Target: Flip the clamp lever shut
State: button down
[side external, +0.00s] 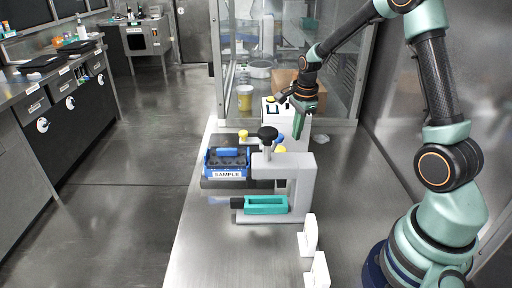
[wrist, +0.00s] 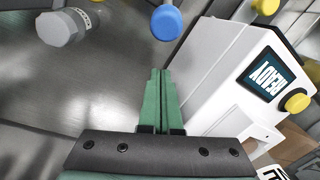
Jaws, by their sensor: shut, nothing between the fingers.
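My gripper (side external: 298,130) points down beside the white box-shaped device in the side view. In the wrist view my gripper's green fingers (wrist: 162,75) are together with nothing between them. A blue rounded knob on a thin pale rod (wrist: 166,22) is just beyond the fingertips, apart from them; it may be the end of the clamp lever, but I cannot tell. The white device (wrist: 225,75) lies right of the fingers, with a READY screen (wrist: 269,75) and a yellow button (wrist: 295,102). No clamp lever is clearly identifiable in the side view.
A grey C-shaped stand (side external: 302,178) with a black knob (side external: 268,134) stands in front, with a teal block (side external: 266,205) at its foot. A blue SAMPLE tray (side external: 227,175) is at its left. Clear walls are behind. The bench's front left is clear.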

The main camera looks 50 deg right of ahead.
jog(key=a, duration=0.1)
jog(key=w+a+r, duration=0.1)
jog(key=a, duration=0.1)
jog(key=shift+r, duration=0.15)
jog(key=shift+w+a, duration=0.1)
